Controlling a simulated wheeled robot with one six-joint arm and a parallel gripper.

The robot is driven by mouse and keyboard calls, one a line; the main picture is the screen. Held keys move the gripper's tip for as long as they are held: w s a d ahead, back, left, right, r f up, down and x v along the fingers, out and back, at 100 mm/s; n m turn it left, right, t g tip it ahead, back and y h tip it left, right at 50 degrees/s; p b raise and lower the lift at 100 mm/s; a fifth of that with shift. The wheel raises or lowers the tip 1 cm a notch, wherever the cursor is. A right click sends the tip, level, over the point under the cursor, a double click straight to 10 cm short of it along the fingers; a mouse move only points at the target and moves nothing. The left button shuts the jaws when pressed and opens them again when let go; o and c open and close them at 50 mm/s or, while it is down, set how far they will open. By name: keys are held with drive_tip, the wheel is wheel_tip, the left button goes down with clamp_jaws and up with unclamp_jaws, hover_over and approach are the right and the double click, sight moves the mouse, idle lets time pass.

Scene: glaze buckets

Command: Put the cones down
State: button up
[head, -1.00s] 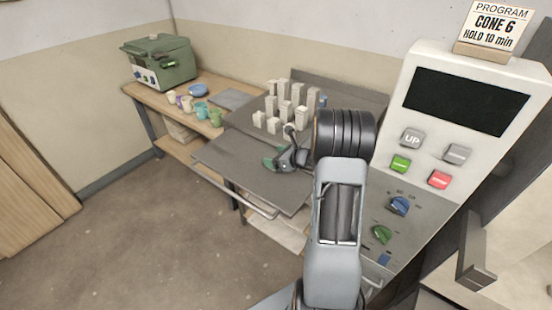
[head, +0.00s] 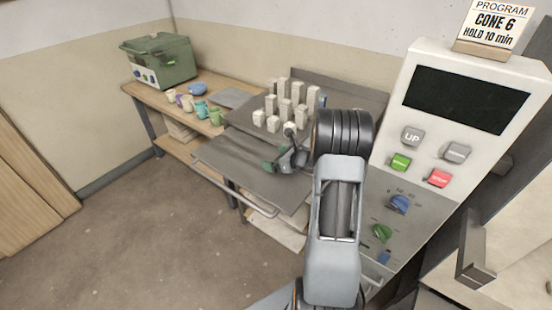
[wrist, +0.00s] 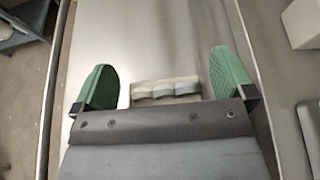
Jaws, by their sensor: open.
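The cones (wrist: 166,89) show in the wrist view as a short row of three rounded pieces on a pale base, with bluish and cream tones. They rest on a grey metal surface (wrist: 160,40). My gripper (wrist: 165,85) is open, with one green finger on each side of the row and a gap to each. The gripper's dark body hides the near side of the cones. In the head view my gripper (head: 284,163) is low over the grey table top (head: 235,170), and the cones cannot be made out there.
Several pale posts (head: 285,105) stand on the table just behind my gripper. A wooden bench (head: 150,100) at left holds a green kiln-like box (head: 160,60), several cups (head: 200,110) and a blue bowl (head: 198,89). A control panel (head: 440,130) stands close at right. The floor at left is clear.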

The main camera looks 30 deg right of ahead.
drive_tip(key=shift+r, duration=0.15)
drive_tip(key=v, duration=1.1)
drive_tip(key=shift+s+d, duration=0.1)
drive_tip(key=shift+s, duration=0.05)
drive_tip(key=s+a+r+n+g, duration=0.2)
drive_tip(key=a+n+g, duration=0.1)
drive_tip(key=a+n, duration=0.25)
drive_tip(key=s+a+r+n+g+y, duration=0.1)
drive_tip(key=s+a+n+g, duration=0.1)
drive_tip(key=a+n, duration=0.4)
drive_tip(key=s+a+r+n+g, duration=0.2)
drive_tip(key=a+n+g, duration=0.15)
drive_tip(key=a, duration=0.35)
drive_tip(key=s+a+r+n+h, duration=0.1)
drive_tip(key=s+a+n+h, duration=0.1)
drive_tip(key=n, duration=0.6)
drive_tip(key=s+a+r+n+h, duration=0.1)
drive_tip(key=s+n+h, duration=0.3)
drive_tip(key=s+n, duration=0.3)
drive_tip(key=shift+a+r+n+h, duration=0.3)
drive_tip(key=shift+a+r+n, duration=0.1)
drive_tip(key=shift+n, duration=0.3)
drive_tip(key=shift+s, duration=0.15)
drive_tip(key=shift+c, duration=0.3)
